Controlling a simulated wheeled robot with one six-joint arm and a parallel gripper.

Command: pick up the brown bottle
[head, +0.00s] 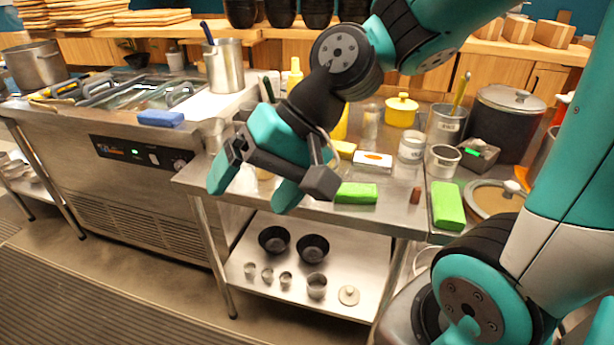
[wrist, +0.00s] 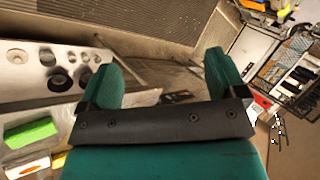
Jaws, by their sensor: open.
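I cannot make out a clear brown bottle in either view. A small reddish-brown object (head: 415,195) stands near the front edge of the steel table (head: 395,218) in the head view, right of a green block; it is too small to tell what it is. My gripper (head: 254,186) is open and empty, raised over the table's front left part, and hides some of what stands behind it.
Green blocks (head: 356,193) (head: 447,206) lie along the table front. A yellow pot (head: 401,110), metal cups (head: 442,161) and a large dark pot (head: 505,118) stand behind. Bowls (head: 312,248) and small cups sit on the lower shelf. A steel counter (head: 140,178) stands left.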

